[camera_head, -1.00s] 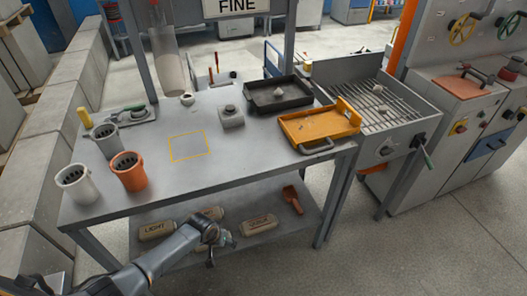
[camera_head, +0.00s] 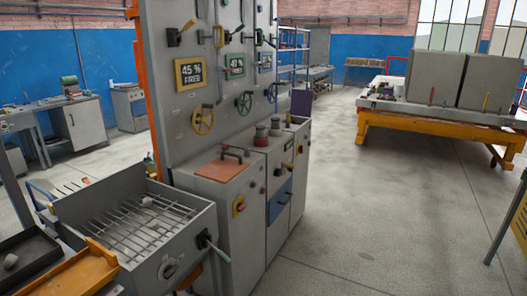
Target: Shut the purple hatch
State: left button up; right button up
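A purple panel (camera_head: 302,105), which looks like the purple hatch, stands upright at the far end of the row of grey cabinets (camera_head: 237,217), beside the tall control panel. It appears raised, as an open lid. Its hinge and the opening under it are hidden or too small to tell. Neither of my grippers is in view.
A terracotta lid (camera_head: 222,168) with a handle lies flat on the nearest cabinet. A grated bin (camera_head: 139,225) and an orange tray (camera_head: 80,271) stand at the lower left. A yellow-framed table (camera_head: 415,128) stands back right. The floor (camera_head: 375,215) between is clear.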

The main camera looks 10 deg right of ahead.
aim_at(301, 100)
jog(key=i+l+z, duration=0.6)
jog(key=i, duration=0.35)
jog(key=i+l+z, duration=0.15)
jog(key=i+z, duration=0.15)
jog(key=i, duration=0.15)
jog(key=i+z, duration=0.25)
jog(key=i, duration=0.3)
jog(key=i+u, duration=0.1)
jog(key=i, duration=0.6)
jog(key=i+l+u, duration=0.1)
jog(key=i, duration=0.6)
jog(key=i+l+u, duration=0.1)
jog(key=i, duration=2.45)
jog(key=i+u, duration=0.35)
jog(key=i+l+u, duration=0.1)
jog(key=i+u, duration=0.25)
jog(key=i+l+u, duration=0.1)
jog(key=u, duration=0.25)
jog(key=i+l, duration=0.05)
jog(key=i, duration=0.05)
